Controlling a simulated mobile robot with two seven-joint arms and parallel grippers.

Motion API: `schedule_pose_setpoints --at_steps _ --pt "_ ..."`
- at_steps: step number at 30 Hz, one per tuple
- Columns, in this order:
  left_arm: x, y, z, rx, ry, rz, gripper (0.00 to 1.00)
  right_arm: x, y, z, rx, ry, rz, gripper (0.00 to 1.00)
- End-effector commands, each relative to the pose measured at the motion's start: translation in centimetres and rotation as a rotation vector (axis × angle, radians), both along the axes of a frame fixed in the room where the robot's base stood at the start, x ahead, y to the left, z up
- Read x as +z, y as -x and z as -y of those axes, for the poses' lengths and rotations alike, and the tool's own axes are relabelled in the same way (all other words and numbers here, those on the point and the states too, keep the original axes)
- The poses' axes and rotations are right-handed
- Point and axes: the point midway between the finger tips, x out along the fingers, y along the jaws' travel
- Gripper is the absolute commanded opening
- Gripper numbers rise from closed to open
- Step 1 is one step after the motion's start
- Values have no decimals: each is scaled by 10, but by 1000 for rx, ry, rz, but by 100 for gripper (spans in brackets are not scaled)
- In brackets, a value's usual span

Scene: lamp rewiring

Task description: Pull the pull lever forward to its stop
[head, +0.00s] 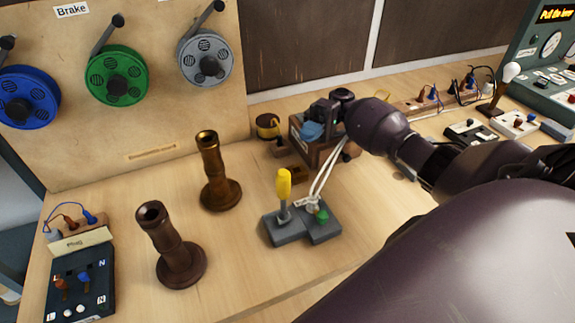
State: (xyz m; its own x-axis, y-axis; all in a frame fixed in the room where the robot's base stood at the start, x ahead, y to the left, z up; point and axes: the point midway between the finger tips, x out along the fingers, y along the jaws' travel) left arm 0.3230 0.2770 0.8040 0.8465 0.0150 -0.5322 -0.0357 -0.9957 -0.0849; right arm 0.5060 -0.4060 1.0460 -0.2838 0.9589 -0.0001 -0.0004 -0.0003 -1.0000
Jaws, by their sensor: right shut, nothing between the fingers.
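A lever with a yellow handle (284,184) stands nearly upright on a grey base (283,230) near the middle of the table. I take it to be the pull lever; no label on it is readable. A green knob (321,214) sits on the base to the right of it. My right gripper (325,114) is shut and empty, beyond and to the right of the yellow handle and apart from it. It is over a brown wooden box (313,150) with a blue part. Its fingertips are hard to make out. My left gripper is not in view.
Two brown turned posts (219,187) (174,257) stand left of the lever. A board (150,120) with coloured reels rises behind. White cords (326,178) run from near my right wrist to the grey base. A console (545,60) is at the far right.

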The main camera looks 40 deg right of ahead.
Motion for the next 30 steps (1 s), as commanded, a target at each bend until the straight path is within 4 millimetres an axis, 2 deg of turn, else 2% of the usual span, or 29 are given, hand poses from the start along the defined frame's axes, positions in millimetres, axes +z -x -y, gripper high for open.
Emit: schedule_pose_setpoints --at_steps 5,18,24,30 --pt "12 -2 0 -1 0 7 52 2 7 -21 3 -2 0 0" --pt "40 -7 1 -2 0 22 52 3 29 -94 3 -2 0 0" --pt "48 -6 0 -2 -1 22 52 2 52 -105 0 0 -3 0" --pt "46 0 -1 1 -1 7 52 1 62 -110 -2 0 -1 0"
